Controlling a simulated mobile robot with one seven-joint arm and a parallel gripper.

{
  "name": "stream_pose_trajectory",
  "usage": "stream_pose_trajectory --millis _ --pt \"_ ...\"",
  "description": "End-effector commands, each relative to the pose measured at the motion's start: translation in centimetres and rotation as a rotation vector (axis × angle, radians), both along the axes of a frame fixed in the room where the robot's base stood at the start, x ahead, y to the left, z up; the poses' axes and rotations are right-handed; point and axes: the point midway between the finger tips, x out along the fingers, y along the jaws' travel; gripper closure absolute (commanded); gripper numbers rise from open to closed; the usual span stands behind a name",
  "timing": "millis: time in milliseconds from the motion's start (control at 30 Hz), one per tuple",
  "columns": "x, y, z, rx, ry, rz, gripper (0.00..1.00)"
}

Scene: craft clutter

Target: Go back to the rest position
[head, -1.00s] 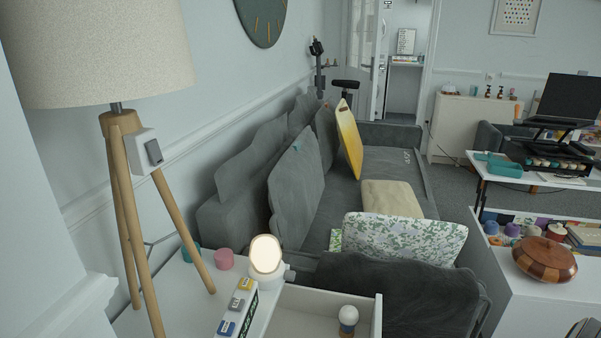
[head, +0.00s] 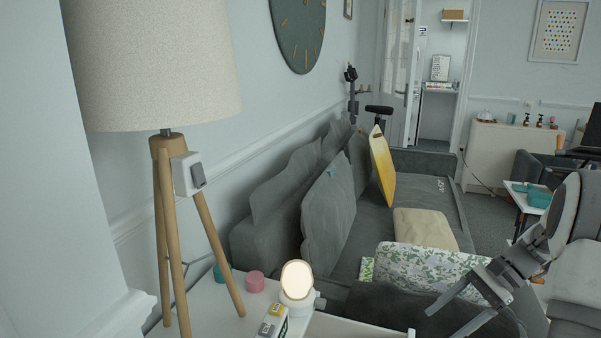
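My gripper (head: 443,322) shows at the lower right, in front of the grey sofa. Its two fingers point down and to the left, spread apart, with nothing seen between them. My pale arm comes in from the right edge behind it. The gripper overlaps the lower cushions in the picture; I cannot tell how far above them it is.
A tripod lamp (head: 166,187) stands at left by a white table (head: 222,318) bearing a glowing light (head: 297,281) and a pink jar (head: 254,281). The grey sofa (head: 424,166) holds a yellow board (head: 382,165), a beige cushion (head: 424,229) and a patterned cushion (head: 420,265).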

Motion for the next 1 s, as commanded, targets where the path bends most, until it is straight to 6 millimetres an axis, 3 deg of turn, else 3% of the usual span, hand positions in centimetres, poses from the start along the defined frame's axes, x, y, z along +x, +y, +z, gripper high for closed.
stream_pose_trajectory --millis 33,267,600,800,1000 --pt "0.1 1.3 1.4 -0.04 -0.032 0.042 0.3" --pt "-0.7 6.2 6.1 -0.207 -0.177 0.223 0.3" --pt "-3.9 13.2 11.9 -0.446 -0.437 0.507 0.3" --pt "-6.9 16.5 14.5 -0.581 -0.613 0.673 0.3" --pt "-10.8 17.5 14.6 -0.721 -0.748 0.798 0.3"
